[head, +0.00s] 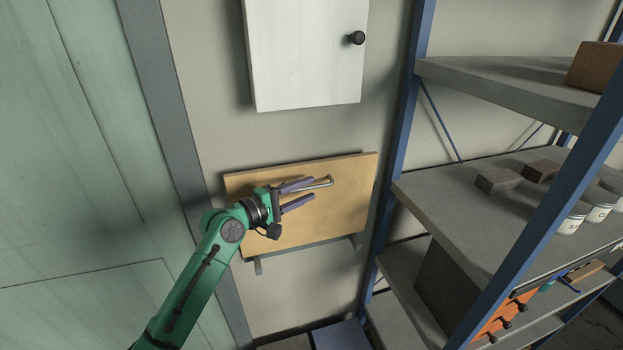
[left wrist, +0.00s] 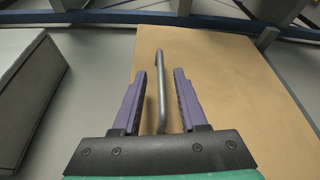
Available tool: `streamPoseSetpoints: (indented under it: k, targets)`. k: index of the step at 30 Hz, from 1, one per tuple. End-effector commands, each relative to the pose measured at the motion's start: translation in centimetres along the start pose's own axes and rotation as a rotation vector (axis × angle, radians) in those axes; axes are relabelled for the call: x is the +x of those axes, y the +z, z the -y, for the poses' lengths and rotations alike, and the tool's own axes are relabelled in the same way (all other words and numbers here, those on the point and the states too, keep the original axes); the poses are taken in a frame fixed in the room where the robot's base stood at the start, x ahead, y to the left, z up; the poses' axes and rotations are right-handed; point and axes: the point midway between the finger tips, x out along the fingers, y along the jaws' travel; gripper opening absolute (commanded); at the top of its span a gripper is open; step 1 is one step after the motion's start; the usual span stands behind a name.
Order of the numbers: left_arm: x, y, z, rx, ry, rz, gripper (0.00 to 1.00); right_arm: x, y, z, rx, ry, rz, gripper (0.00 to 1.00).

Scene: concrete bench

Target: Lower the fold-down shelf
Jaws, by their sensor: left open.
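The fold-down shelf (head: 335,215) is a tan wooden panel at the wall, with two grey brackets at its lower edge. It appears to stand up close to the wall. A grey bar handle (head: 322,183) is on its face near the upper edge. My left gripper (head: 305,192) is open in front of the panel, its purple fingers pointing along the handle. In the left wrist view, the handle (left wrist: 161,85) runs between the two open fingers, apart from both. The panel (left wrist: 225,80) fills the middle and right there. My right gripper is not in view.
A white wall cabinet (head: 305,55) with a dark knob hangs above the shelf. A blue-framed rack (head: 465,205) with grey boards, bricks and tins stands close on the right. A green door (head: 65,190) is on the left. Bare wall lies around the panel.

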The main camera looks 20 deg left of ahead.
Motion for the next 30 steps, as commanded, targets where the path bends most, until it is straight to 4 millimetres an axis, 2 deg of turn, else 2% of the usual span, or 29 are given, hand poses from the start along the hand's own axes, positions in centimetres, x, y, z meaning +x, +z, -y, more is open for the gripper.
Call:
streamPoseSetpoints:
  k: [1,4,12,13,16,30]
  targets:
    - [0.9,-0.1,-0.4,-0.004,0.002,-0.001,0.42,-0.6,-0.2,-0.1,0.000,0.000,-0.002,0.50]
    - [2.1,-0.1,-0.2,-0.001,0.001,-0.001,0.42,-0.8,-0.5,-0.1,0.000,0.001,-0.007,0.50]
    - [2.5,-0.1,0.1,0.000,0.000,-0.001,0.42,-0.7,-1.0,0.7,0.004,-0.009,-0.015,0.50]
    - [2.5,-0.1,0.1,0.000,0.000,-0.001,0.38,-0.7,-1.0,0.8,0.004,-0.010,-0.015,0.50]
    - [2.5,-0.1,0.1,0.000,0.000,-0.001,0.00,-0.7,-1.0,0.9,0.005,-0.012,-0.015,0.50]
    - [2.4,-0.2,0.1,0.000,0.000,-0.004,0.00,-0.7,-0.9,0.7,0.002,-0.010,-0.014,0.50]
